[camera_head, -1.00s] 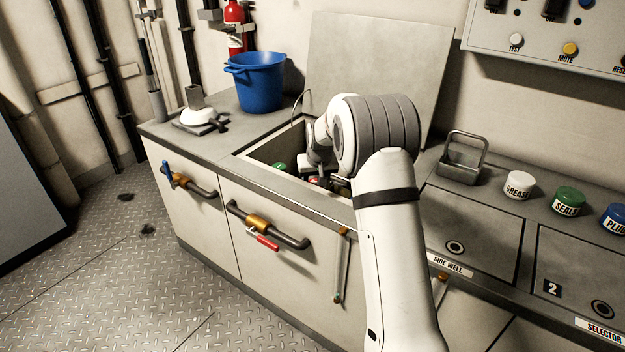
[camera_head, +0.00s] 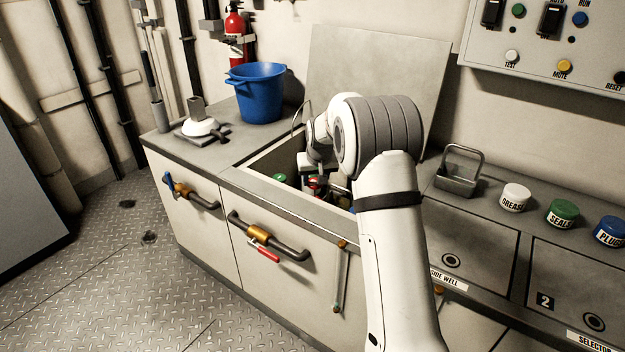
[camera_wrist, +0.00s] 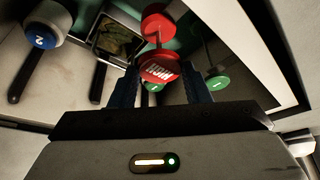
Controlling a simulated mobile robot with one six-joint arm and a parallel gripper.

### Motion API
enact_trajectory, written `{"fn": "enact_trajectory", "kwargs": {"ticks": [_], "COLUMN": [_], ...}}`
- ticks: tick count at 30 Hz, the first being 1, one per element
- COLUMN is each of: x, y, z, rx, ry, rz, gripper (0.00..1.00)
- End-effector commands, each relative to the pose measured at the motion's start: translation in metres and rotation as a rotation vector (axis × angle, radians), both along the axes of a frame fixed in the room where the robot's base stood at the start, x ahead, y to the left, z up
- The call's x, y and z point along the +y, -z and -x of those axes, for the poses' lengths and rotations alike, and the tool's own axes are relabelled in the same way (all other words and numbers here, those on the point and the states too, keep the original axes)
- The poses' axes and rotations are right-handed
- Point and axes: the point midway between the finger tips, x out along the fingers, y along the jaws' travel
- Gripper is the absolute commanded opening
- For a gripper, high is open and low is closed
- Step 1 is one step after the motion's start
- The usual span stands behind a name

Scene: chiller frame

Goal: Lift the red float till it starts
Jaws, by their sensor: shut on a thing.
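The red float (camera_wrist: 159,68), with white lettering on its face, sits between my gripper's fingers (camera_wrist: 160,84) in the wrist view. The gripper is shut on it. A red disc (camera_wrist: 156,24) and a thin rod show beyond it. In the head view, the red float (camera_head: 315,182) shows small below my gripper, inside the open well (camera_head: 262,163) in the counter. The fingers are mostly hidden there by the wrist and the well's rim.
A green float (camera_wrist: 215,82) and a blue float marked 2 (camera_wrist: 40,33) are near the fingers. The well's walls surround the gripper. A raised lid (camera_head: 375,85) leans behind; a blue bucket (camera_head: 262,95) and a wire-handled basket (camera_head: 457,180) stand on the counter.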

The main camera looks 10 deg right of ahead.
Motion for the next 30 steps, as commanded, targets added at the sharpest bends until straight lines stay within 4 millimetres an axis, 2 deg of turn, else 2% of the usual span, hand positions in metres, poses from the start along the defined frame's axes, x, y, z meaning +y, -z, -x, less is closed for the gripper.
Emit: {"fn": "enact_trajectory", "kwargs": {"ticks": [1, 2, 9, 16, 19, 30], "x": [0.000, 0.000, 0.000, 0.000, 0.000, 0.000], "y": [-0.004, -0.004, -0.003, -0.002, -0.009, -0.064], "z": [-0.001, -0.001, -0.001, -0.001, 0.001, 0.023], "rx": [-0.007, -0.008, -0.006, -0.005, -0.005, -0.006], "ry": [0.000, 0.000, 0.000, 0.000, 0.000, 0.000], "rz": [0.000, 0.000, 0.000, 0.000, 0.000, 0.000], "gripper": [0.02, 0.44, 0.64, 0.65, 0.65, 0.65]}}
